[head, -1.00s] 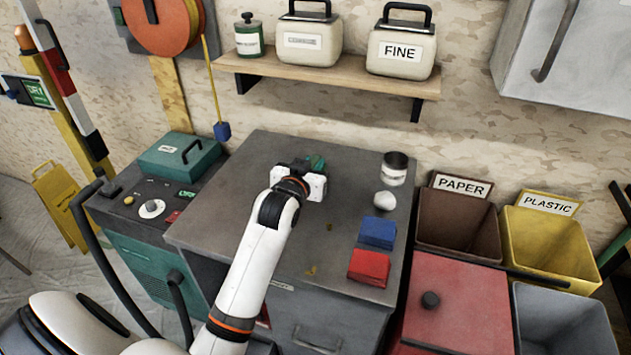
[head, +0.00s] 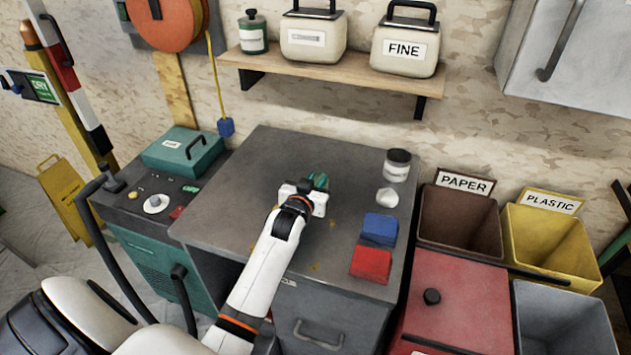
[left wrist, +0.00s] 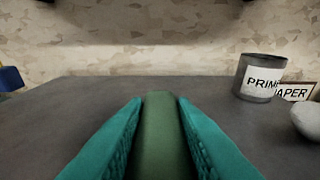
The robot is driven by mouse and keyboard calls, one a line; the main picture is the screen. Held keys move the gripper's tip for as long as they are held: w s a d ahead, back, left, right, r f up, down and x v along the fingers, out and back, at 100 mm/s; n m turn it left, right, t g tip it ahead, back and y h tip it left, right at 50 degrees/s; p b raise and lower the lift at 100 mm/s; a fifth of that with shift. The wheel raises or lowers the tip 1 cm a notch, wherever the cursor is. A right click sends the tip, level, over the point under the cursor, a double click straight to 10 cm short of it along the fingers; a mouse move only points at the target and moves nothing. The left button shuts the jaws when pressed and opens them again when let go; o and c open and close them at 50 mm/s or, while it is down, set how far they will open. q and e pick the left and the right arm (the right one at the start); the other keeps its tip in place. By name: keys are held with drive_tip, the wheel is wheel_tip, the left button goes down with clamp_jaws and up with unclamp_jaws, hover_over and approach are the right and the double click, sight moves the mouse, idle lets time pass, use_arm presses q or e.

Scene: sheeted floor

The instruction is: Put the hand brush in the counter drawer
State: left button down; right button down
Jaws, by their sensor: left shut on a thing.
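My left gripper (head: 319,181) reaches over the grey counter (head: 225,215), its fingers pointing to the back wall. In the left wrist view its teal fingers (left wrist: 160,140) are shut on a green piece (left wrist: 160,125), which I take to be the hand brush. The rest of the brush is hidden, and in the head view the gripper covers it. I cannot tell whether it touches the top. The counter's front has a drawer-like panel with a bar handle (head: 318,336); it looks flush, but my arm hides part of the front. My right gripper is not in view.
On the counter's right side are a tin (head: 397,165), a pale round object (head: 387,197), a blue block (head: 379,229) and a red block (head: 371,264). A shelf (head: 340,80) hangs behind. Bins (head: 550,240) stand at the right. The counter's left part is clear.

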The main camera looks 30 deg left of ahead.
use_arm(q)
drive_tip(key=shift+f, duration=0.1)
drive_tip(key=c, duration=1.2)
unclamp_jaws()
